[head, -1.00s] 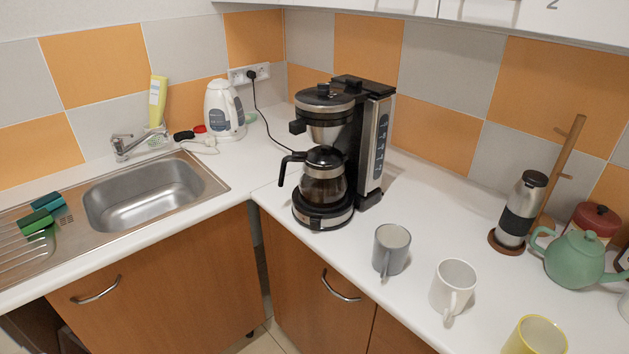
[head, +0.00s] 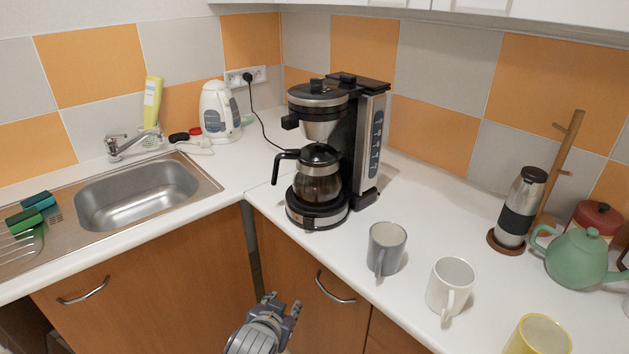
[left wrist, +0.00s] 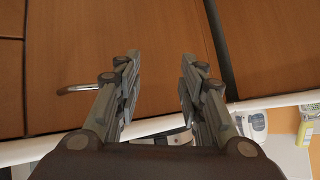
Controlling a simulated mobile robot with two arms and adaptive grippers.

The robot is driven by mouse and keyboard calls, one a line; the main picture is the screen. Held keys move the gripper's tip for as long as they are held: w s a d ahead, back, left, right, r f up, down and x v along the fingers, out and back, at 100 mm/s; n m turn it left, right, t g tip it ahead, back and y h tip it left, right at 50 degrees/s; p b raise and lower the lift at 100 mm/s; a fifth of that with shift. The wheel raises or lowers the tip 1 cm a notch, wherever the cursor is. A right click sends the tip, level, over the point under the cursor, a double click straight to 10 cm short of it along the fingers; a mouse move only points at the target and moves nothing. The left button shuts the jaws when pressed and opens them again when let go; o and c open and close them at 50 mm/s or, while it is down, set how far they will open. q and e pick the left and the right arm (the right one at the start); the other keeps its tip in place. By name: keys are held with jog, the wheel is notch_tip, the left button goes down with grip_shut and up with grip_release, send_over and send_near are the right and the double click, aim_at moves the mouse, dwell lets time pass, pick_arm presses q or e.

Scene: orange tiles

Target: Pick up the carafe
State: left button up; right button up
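The glass carafe (head: 316,184) with a black lid and black handle stands upright on the base plate of the black coffee maker (head: 360,150), under its filter holder. Its handle points left and towards me. My left gripper (head: 284,303) is in front of the cabinet doors, below the counter edge, lower than the carafe and apart from it. In the left wrist view the two fingers (left wrist: 160,62) are spread with nothing gripped between them. I cannot make out the carafe in that view. My right gripper is not in view.
A grey mug (head: 386,248), a white mug (head: 450,287) and a yellow mug (head: 538,338) stand along the counter's front. A green teapot (head: 578,258) and a grinder (head: 520,208) are at right. The sink (head: 140,195) and white kettle (head: 219,112) are left.

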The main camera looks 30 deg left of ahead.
pick_arm(q)
jog(key=w+a+r+n+t+y, duration=0.25)
jog(key=w+a+r, duration=0.25)
jog(key=w+r, duration=0.4)
jog(key=t+y, duration=0.3)
jog(key=t, duration=0.1)
send_near(275, 172)
jog(key=shift+n+g, duration=0.25)
jog(key=x, duration=0.5)
jog(key=shift+w+d+r+p, duration=0.1)
jog(key=shift+w+d+p, duration=0.1)
jog(key=shift+p, duration=0.1)
jog(key=shift+p+x, duration=0.65)
jog(key=shift+x, duration=2.5)
jog(key=shift+s+a, duration=0.1)
jog(key=shift+s, duration=0.05)
grip_shut()
jog(key=shift+r, duration=0.1)
